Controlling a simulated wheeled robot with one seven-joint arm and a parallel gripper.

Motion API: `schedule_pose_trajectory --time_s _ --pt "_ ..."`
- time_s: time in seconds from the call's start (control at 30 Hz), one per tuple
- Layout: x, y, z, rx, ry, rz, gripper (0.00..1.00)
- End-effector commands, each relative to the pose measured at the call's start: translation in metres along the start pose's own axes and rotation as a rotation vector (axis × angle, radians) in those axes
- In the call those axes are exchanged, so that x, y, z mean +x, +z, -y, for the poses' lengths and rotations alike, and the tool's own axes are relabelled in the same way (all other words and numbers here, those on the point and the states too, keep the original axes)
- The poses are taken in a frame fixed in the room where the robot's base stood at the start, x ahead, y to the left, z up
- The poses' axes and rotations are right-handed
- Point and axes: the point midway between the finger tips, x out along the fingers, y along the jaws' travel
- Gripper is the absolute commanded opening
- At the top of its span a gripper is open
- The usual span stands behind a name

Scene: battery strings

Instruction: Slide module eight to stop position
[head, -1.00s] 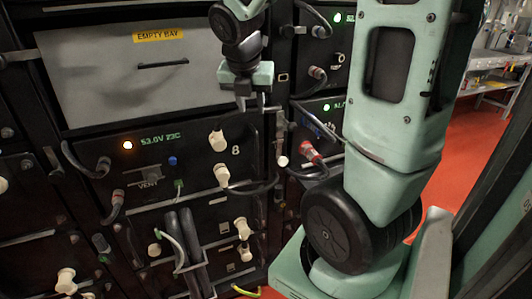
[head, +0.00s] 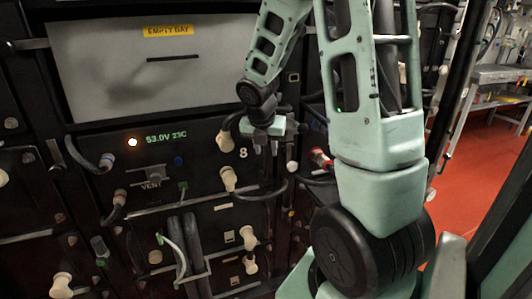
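Module eight (head: 205,150) is a black front panel marked 8, below the bay labelled EMPTY BAY. It has a lit indicator lamp, a green readout of 53.0V 23C and two cream knobs (head: 228,178) near its right side. My gripper (head: 266,150) is beside the upper knob, just right of the 8, at the panel's right edge. Its dark fingers are small and merge with the dark background, so I cannot tell their spread or whether they touch the module.
A grey cover plate (head: 140,75) closes the empty bay above. Cables and a red connector (head: 321,158) are close to the right of my gripper. A lower module with a handle and thick dark cables sits below. Red floor (head: 480,170) is open at the right.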

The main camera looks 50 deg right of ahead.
Motion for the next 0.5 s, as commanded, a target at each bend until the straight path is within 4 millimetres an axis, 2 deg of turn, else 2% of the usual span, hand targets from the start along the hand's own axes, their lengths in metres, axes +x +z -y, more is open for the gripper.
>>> schedule_pose_trajectory --time_s 0.3,0.33,0.43,0.5 --pt "0.0033 0.0003 0.0001 0.000 0.000 0.000 0.33" --pt "0.0033 0.0003 0.0001 0.000 0.000 0.000 0.30" --pt "0.0032 0.0002 0.0002 0.000 0.000 0.000 0.02" --pt "0.0032 0.0002 0.0002 0.000 0.000 0.000 0.00"
